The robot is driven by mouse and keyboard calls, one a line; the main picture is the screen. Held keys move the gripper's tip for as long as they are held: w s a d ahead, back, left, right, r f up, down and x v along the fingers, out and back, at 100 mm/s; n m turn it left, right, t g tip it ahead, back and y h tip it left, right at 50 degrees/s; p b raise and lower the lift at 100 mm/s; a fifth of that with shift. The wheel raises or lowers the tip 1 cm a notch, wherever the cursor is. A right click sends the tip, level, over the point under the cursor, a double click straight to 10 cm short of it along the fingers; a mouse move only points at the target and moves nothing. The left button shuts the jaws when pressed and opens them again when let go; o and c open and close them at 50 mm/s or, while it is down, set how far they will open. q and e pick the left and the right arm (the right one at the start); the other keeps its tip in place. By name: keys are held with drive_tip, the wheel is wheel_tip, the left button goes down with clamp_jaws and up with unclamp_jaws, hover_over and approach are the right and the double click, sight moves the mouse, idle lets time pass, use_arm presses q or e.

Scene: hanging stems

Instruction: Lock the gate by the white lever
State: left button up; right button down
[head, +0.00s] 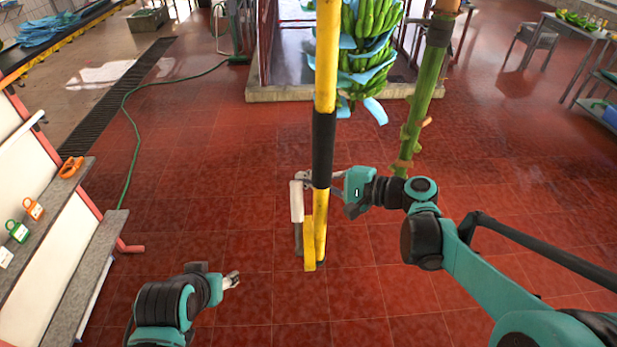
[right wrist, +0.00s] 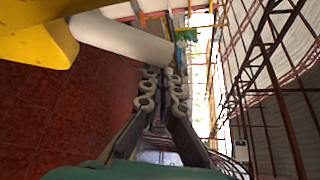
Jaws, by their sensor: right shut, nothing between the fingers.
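The white lever (head: 297,202) hangs upright just left of the yellow gate post (head: 325,55), which has a black sleeve around its middle. My right gripper (head: 303,179) reaches in from the right, its fingers partly hidden by the post, with its tips at the lever's upper end. In the right wrist view, the white lever (right wrist: 122,38) lies across just beyond the shut, empty fingers (right wrist: 163,80). I cannot tell whether they touch it. My left gripper (head: 232,280) is low at the lower left, away from the lever; its finger opening is too small to judge.
A green banana stem (head: 368,45) with blue sheets hangs behind the post, and a bare green stem (head: 424,95) hangs to the right. A shelf with coloured padlocks (head: 33,208) stands at left. A green hose (head: 128,150) crosses the red floor. The floor between is clear.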

drive_tip(key=s+r+n+t+y+p, duration=0.1)
drive_tip(key=s+r+n, duration=0.1)
drive_tip(key=s, duration=0.3)
drive_tip(key=shift+s+r, duration=0.3)
drive_tip(key=shift+r, duration=0.3)
